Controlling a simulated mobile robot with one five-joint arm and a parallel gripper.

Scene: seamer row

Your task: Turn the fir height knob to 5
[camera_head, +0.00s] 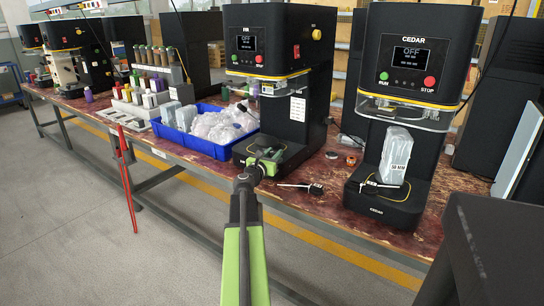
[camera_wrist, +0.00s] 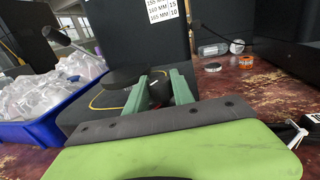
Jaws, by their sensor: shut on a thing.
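The FIR machine (camera_head: 272,45) stands at the bench's front edge, black, with its display reading OFF. My gripper (camera_head: 264,158) reaches its low front base, and its green fingers also show in the wrist view (camera_wrist: 159,90). The fingers are shut on a dark round knob (camera_wrist: 160,86) at the base, apparently the height knob. A small light mark shows on it. Its scale and setting cannot be read, and the fingers hide its sides. A white label (camera_wrist: 162,9) with rows of millimetres and numbers is on the machine's column.
A blue bin (camera_head: 207,147) of clear bags stands left of FIR. The CEDAR machine (camera_head: 408,50) stands to the right, holding a bagged item (camera_head: 395,155).

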